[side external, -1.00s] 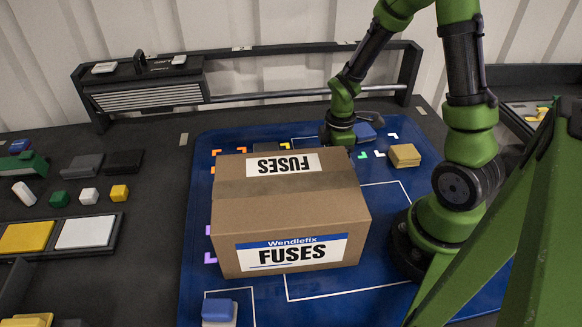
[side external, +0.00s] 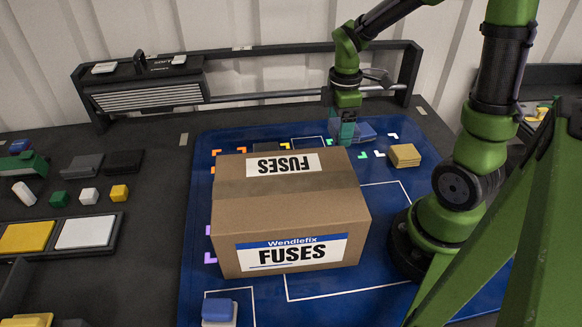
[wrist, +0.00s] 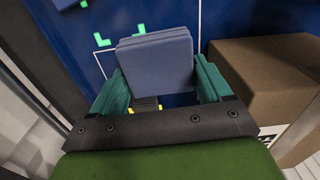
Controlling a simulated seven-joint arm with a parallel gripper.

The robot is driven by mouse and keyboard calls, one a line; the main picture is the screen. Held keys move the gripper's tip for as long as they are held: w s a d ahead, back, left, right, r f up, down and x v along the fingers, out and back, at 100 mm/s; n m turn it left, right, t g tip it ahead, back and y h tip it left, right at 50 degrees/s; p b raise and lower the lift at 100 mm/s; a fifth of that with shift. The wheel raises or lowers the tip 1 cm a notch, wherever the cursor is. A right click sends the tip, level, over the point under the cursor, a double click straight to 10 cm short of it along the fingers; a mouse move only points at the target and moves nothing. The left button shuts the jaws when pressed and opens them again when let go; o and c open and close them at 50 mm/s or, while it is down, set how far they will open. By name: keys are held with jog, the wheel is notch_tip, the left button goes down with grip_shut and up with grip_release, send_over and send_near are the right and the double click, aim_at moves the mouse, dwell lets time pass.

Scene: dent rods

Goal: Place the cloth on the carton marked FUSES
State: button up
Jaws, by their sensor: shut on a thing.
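The FUSES carton (side external: 290,215) is a closed brown box on the blue mat, with a FUSES label on its front and another on its top. It also shows at the right of the wrist view (wrist: 262,75). My gripper (side external: 343,138) is just behind the carton's back right corner, above the mat. In the wrist view, its teal fingers (wrist: 160,75) are shut on a blue-grey folded pad, which looks like the cloth (wrist: 155,60).
A blue block (side external: 218,310) is at the front. A dark rail frame (side external: 290,94) stands behind. The carton's top is clear.

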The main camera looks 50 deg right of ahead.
notch_tip(320, 180, up, 15)
jog(key=s+a+r+n, duration=0.1)
jog(key=s+a+n, duration=0.5)
jog(key=s+a, duration=0.7)
jog(key=n, duration=0.3)
send_over(282, 188)
jog(key=f, duration=0.7)
jog(key=shift+s+d+f, duration=0.1)
jog(key=shift+s+f, duration=0.1)
jog(key=shift+s, duration=0.15)
jog(key=shift+w+f, duration=0.2)
jog(key=shift+f, duration=0.7)
jog(key=shift+w+f, duration=0.15)
jog(key=shift+f, duration=0.75)
